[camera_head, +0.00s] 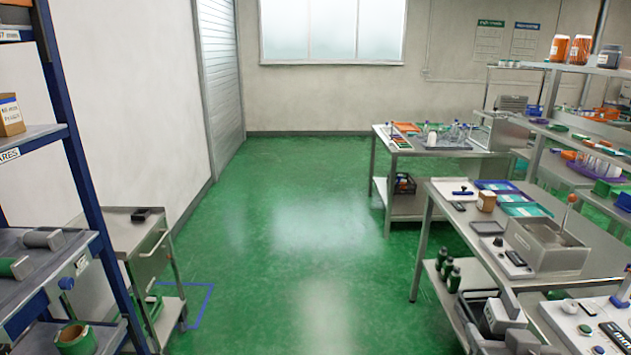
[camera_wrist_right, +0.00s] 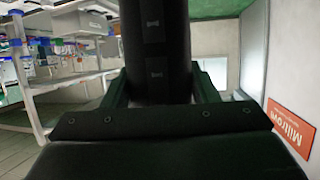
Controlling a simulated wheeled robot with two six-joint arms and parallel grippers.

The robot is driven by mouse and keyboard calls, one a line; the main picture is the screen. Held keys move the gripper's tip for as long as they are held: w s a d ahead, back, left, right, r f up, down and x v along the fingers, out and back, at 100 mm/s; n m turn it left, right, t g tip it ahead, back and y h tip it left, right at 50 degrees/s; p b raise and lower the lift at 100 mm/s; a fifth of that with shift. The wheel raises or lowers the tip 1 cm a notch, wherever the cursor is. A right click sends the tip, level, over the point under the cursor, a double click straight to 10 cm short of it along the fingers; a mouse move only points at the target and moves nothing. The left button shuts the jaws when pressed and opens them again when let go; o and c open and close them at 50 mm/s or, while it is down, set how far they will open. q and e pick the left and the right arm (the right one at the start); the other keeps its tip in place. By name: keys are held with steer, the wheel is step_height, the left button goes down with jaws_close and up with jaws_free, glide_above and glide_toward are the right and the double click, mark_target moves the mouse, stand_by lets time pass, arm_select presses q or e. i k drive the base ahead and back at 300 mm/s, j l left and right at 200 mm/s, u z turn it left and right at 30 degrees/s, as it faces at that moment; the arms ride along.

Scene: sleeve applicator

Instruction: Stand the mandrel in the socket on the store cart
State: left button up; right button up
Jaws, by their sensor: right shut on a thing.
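My right gripper (camera_wrist_right: 160,88) is shut on a thick black cylinder (camera_wrist_right: 154,40), which I take for the mandrel. It rises between the two fingers and runs out of the top of the right wrist view, so its far end is hidden. A steel cart (camera_head: 122,232), seemingly the store cart, stands at the left in the head view. A small black block (camera_head: 141,214), perhaps the socket, sits on its top; its opening is too small to make out. The held cylinder is not clearly seen in the head view. My left gripper is not in view.
A blue-framed shelf rack (camera_head: 78,160) stands at the near left, with grey and green cylinders on it. Loaded steel benches (camera_head: 436,200) fill the right side. The green floor (camera_head: 300,225) between is clear.

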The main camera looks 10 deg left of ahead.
mark_target(142, 217)
steer(key=i+u, duration=0.35)
steer(key=i, duration=0.3)
steer(key=i+l+u, duration=0.1)
steer(key=i+u, duration=0.25)
steer(key=i, duration=0.3)
steer(key=i+j+u, duration=0.15)
steer(key=i+u, duration=0.75)
steer(key=i+l+u, duration=0.2)
steer(key=i+u, duration=0.55)
steer(key=i+l+u, duration=0.1)
steer(key=i+u, duration=0.2)
steer(key=k, duration=0.05)
